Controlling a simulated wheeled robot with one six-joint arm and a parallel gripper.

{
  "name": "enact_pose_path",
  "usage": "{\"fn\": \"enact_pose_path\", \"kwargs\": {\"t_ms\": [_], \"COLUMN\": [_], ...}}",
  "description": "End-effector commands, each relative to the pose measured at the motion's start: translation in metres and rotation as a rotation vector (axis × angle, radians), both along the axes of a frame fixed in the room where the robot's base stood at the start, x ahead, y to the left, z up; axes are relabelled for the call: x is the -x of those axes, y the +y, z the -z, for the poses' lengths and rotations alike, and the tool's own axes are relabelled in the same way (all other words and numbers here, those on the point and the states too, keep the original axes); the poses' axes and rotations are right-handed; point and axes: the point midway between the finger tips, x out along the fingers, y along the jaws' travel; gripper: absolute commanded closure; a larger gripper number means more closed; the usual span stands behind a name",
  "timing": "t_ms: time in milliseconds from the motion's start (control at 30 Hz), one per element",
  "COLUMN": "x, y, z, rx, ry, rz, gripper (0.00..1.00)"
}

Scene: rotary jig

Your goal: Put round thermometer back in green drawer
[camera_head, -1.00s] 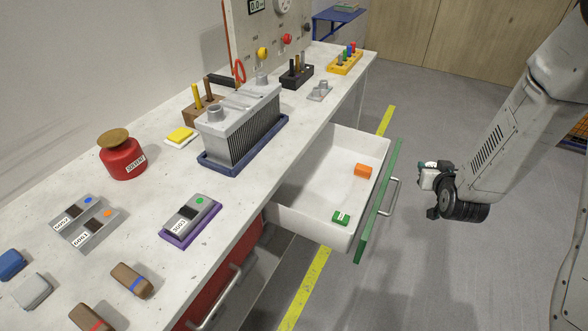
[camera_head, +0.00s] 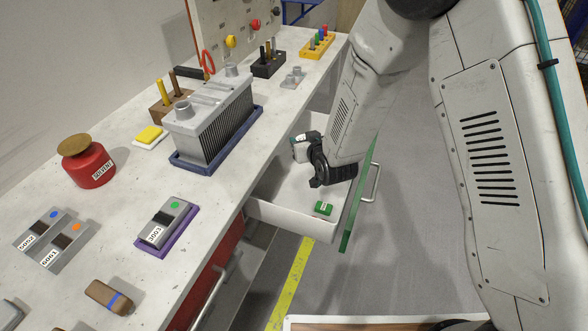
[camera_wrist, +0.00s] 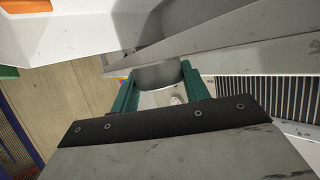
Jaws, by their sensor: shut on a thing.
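My gripper (camera_head: 302,143) is over the open green drawer, whose white inside and green front (camera_head: 347,236) show in the head view. In the wrist view its two green fingers (camera_wrist: 158,88) are shut on a round grey metallic thing, the round thermometer (camera_wrist: 157,75). Its face is not clearly seen. In the head view a small pale part of the thermometer (camera_head: 300,150) shows at the fingertips. Whether it touches the drawer floor I cannot tell.
A small green block (camera_head: 323,208) lies in the drawer's near part. The worktop borders the drawer on the left, with a finned grey device (camera_head: 212,120) on a blue tray. The drawer handle (camera_head: 374,184) sticks out right.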

Motion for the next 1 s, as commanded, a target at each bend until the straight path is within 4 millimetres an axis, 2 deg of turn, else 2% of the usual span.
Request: {"fn": "enact_pose_path", "kwargs": {"t_ms": [33, 200, 400, 500, 633, 900, 1000], "x": [0.0, 0.001, 0.0, -0.001, -0.002, -0.015, -0.014], "y": [-0.001, -0.002, -0.003, -0.003, 0.001, 0.038, 0.034], "z": [0.016, 0.062, 0.102, 0.111, 0.113, 0.115, 0.126], "rx": [0.003, 0.003, 0.002, 0.001, 0.001, 0.0, 0.001], "ry": [0.006, 0.005, 0.002, 0.001, -0.001, 0.0, 0.002], "rz": [0.001, 0.002, 0.003, 0.003, 0.003, 0.002, 0.004], "gripper": [0.82, 0.82, 0.82, 0.82, 0.82, 0.82, 0.82]}}
